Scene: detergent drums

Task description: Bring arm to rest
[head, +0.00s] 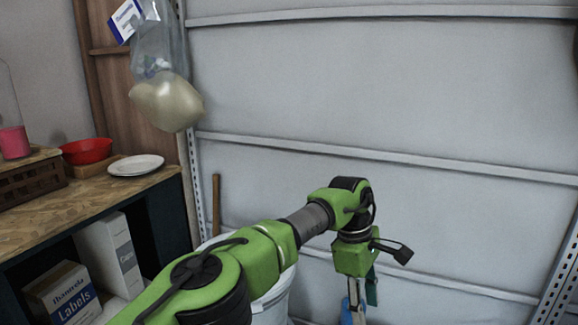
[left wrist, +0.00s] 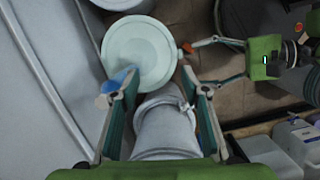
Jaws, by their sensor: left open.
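My left arm reaches in from the lower left in the head view. Its gripper (head: 357,298) points down in front of the grey wall, with its lower end cut off by the frame. In the left wrist view the left gripper (left wrist: 157,98) has its two fingers spread wide. A pale grey drum-like cylinder (left wrist: 165,135) shows between and beyond them; I cannot tell how far below it is. My right gripper (left wrist: 193,62) shows at the upper right, its fingers apart and pointing left beside a round pale lid (left wrist: 140,52).
A white drum (head: 273,303) stands partly behind my left arm. At left a wooden-topped bench (head: 95,200) holds a white plate (head: 136,165) and a red bowl (head: 87,151), with boxes (head: 62,292) below. A filled plastic bag (head: 165,103) hangs above. The grey wall (head: 400,80) closes off the back.

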